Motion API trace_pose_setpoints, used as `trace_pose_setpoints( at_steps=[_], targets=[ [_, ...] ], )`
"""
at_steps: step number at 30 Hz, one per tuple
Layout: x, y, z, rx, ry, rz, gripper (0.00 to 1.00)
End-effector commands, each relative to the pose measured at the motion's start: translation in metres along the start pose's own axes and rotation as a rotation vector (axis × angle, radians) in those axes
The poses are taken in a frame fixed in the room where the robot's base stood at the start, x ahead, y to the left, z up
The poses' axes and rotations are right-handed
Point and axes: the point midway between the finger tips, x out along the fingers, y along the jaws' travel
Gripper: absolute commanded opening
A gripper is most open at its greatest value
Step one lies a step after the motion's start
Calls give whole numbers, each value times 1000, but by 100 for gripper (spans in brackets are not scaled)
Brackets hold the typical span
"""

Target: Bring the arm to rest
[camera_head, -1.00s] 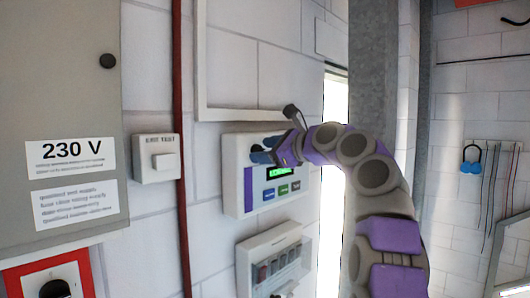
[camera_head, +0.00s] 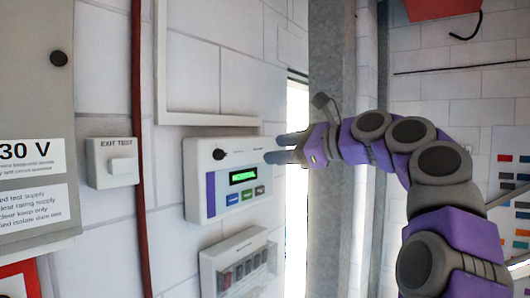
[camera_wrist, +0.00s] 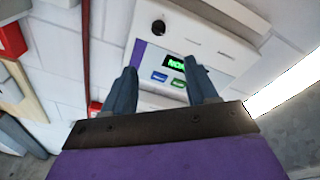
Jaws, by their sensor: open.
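My purple and grey arm reaches in from the right in the head view and bends over to the left. My gripper (camera_head: 283,149) is open and empty, its two blue-grey fingers pointing left at the wall panel. In the wrist view the gripper (camera_wrist: 163,90) shows its fingers apart with nothing between them. The white control panel (camera_head: 222,157) has a black knob, a green lit display (camera_head: 243,175) and several small buttons. The fingers appear apart from the panel. The panel also shows beyond the fingers in the wrist view (camera_wrist: 215,40).
A grey metal post (camera_head: 333,220) stands behind the wrist. A white breaker box (camera_head: 215,254) sits below the panel. An EXIT TEST switch box (camera_head: 113,162), a red pipe (camera_head: 139,120) and a grey 230 V cabinet (camera_head: 30,110) are further left.

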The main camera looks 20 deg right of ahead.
Motion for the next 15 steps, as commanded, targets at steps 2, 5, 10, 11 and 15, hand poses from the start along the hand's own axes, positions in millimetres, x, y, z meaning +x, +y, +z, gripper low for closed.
trace_pose_setpoints(
  at_steps=[2,5,10,11,15],
  targets=[
    [-6,0,0,0,0,-1,58],
    [-10,0,0,1,-1,-2,58],
    [-11,0,0,0,-1,-1,58],
    [-11,0,0,0,-1,-1,58],
    [-11,0,0,0,-1,-1,58]
  ],
)
